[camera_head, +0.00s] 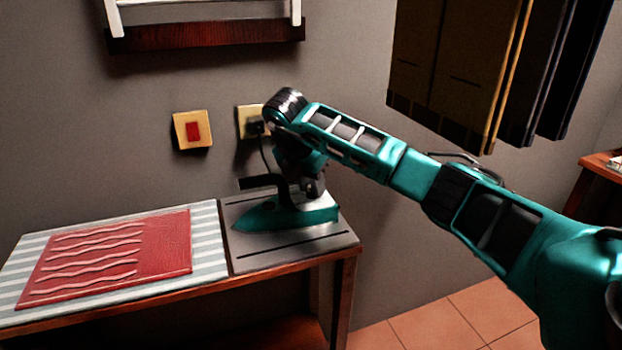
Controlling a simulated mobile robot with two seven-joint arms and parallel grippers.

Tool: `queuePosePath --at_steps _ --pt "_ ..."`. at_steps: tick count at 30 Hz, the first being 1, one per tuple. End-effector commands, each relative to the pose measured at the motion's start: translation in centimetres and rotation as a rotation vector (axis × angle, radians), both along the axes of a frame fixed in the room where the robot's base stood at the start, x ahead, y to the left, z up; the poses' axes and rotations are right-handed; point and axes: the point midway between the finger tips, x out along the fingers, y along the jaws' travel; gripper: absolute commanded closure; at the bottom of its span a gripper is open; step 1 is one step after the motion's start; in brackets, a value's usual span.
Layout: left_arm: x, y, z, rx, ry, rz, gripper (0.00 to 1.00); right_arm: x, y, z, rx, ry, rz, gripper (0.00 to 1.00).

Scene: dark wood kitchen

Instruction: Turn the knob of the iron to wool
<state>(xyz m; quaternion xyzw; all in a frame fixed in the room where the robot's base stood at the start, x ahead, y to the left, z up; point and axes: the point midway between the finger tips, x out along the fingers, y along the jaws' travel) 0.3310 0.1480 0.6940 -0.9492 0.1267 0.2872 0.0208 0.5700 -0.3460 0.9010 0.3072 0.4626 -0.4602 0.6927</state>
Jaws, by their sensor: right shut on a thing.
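The iron (275,218) has a teal body and a dark handle. It stands on a dark metal plate at the right end of the ironing table. My right arm reaches in from the right and bends down over the iron. My right gripper (307,190) is at the top of the iron, shut on its knob. The knob itself is hidden by the gripper, so its setting cannot be read. My left gripper is out of view.
A red cloth (160,255) with wavy lines lies on the striped ironing surface (22,272) to the left. A switch (193,131) and a socket (246,121) are on the wall behind.

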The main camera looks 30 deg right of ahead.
Motion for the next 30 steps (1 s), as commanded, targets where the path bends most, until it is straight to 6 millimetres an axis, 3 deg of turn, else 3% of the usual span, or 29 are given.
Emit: queuePosePath --at_steps 9,23,24,30 --pt "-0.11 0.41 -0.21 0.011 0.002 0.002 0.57 0.06 -0.03 0.06 -0.001 0.000 -0.099 1.00" --pt "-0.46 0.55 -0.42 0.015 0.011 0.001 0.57 0.04 -0.03 0.01 0.000 0.001 -0.112 1.00" --pt "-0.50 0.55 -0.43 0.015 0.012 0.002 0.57 0.04 -0.03 0.00 0.000 0.001 -0.112 0.70" --pt "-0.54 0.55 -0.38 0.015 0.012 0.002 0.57 0.05 -0.02 -0.01 0.000 0.001 -0.111 0.51"
